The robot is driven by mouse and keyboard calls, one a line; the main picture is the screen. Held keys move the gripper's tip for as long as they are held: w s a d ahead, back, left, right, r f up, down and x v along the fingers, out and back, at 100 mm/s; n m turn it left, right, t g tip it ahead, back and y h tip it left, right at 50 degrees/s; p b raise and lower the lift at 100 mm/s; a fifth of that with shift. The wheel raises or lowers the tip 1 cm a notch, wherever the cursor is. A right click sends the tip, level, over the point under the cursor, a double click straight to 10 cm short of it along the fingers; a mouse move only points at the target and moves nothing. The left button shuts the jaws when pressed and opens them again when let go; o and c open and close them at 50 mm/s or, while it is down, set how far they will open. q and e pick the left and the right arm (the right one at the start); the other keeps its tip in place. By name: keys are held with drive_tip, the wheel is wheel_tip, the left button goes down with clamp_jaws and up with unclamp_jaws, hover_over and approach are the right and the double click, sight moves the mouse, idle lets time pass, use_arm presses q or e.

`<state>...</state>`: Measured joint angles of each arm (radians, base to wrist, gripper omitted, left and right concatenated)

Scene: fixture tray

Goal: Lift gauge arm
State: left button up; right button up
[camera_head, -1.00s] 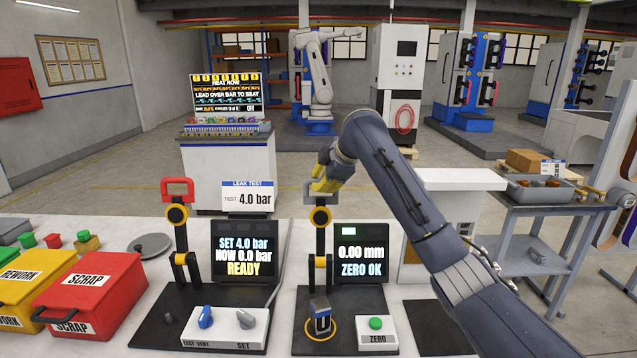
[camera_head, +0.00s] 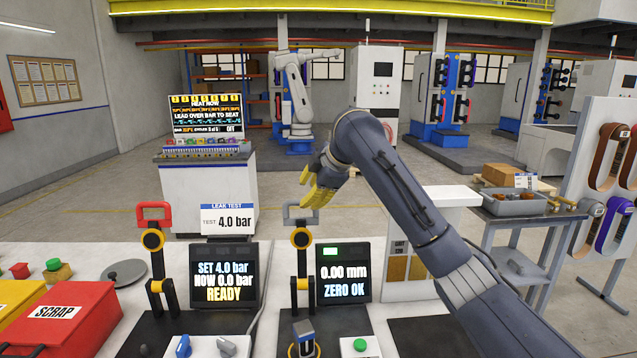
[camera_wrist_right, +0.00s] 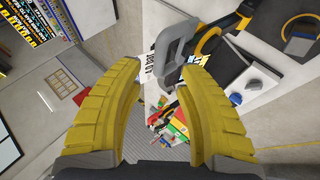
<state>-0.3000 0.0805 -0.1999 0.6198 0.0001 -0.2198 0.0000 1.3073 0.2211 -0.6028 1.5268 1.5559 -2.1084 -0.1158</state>
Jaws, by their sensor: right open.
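The gauge arm is a black upright lever with a yellow ring pivot (camera_head: 301,238) and a grey loop handle (camera_head: 299,211) on top. It stands upright beside the gauge display (camera_head: 344,272), which reads 0.00 mm and ZERO OK. My right gripper (camera_head: 311,194) has yellow fingers and hangs just above and to the right of the handle. In the right wrist view its fingers (camera_wrist_right: 163,115) are spread with nothing between them, and the grey handle (camera_wrist_right: 172,50) shows just beyond the tips. Whether they touch is not clear. My left gripper is out of view.
A similar lever with a red handle (camera_head: 154,212) stands to the left beside the leak test display (camera_head: 224,275). A red scrap bin (camera_head: 75,315) is at the bench's left. A grey block (camera_head: 303,335) and a green zero button (camera_head: 360,344) sit in front of the gauge.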

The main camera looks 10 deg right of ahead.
drive_tip(key=shift+v, duration=2.85)
